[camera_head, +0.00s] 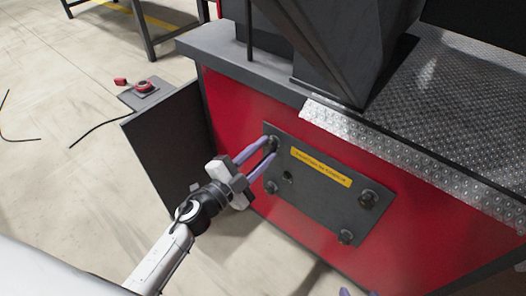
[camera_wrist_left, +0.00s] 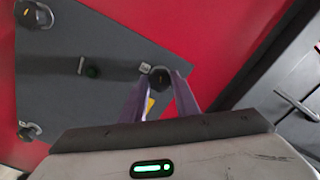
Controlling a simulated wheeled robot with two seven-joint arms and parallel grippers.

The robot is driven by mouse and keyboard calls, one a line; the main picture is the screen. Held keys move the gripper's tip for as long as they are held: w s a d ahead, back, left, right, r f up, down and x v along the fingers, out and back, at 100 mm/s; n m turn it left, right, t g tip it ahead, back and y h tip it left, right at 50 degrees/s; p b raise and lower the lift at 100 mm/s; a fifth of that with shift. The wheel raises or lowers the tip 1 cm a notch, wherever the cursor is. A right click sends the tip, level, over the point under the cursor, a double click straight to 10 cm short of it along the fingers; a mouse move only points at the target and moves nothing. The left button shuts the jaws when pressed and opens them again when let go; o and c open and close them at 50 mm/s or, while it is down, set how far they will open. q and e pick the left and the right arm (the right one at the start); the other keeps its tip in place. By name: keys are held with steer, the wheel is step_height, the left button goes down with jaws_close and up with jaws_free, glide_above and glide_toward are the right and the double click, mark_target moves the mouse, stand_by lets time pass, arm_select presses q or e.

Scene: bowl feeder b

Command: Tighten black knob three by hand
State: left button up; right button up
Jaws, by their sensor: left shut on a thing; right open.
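A dark grey plate (camera_head: 310,200) on the red machine front carries several black knobs. My left gripper (camera_head: 273,149) has its purple fingers shut on the black knob at the plate's upper left corner; this knob (camera_wrist_left: 160,78) shows between the fingertips in the left wrist view. I cannot read which number it bears. Other knobs are at the plate's right (camera_head: 368,198), lower right (camera_head: 345,237) and lower left (camera_head: 270,187). Only the purple fingertips of my right gripper (camera_head: 358,293) show at the bottom edge of the head view, apart and empty.
A yellow label (camera_head: 321,166) lies along the plate's upper part. A metal tread ledge (camera_head: 400,150) juts out above it. A dark box panel (camera_head: 165,145) with a red switch (camera_head: 145,86) stands left of the machine. The floor (camera_head: 60,170) at the left is mostly clear.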

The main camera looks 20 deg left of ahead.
arm_select(q)
steer(key=m, duration=0.3)
steer(key=shift+m+b, duration=0.35)
steer(key=shift+m, duration=0.45)
steer(key=m, duration=0.3)
steer(key=shift+b, duration=0.3)
steer(key=shift+m, duration=0.8)
arm_select(e)
steer(key=shift+w+a+f+g, duration=0.3)
steer(key=shift+a+f, duration=0.25)
steer(key=shift+w+r, duration=0.15)
arm_select(q)
steer(key=o, duration=1)
steer(key=shift+o, duration=0.2)
arm_select(e)
steer(key=shift+d, duration=0.1)
arm_select(q)
steer(key=shift+s+a, duration=0.1)
steer(key=shift+s, duration=0.05)
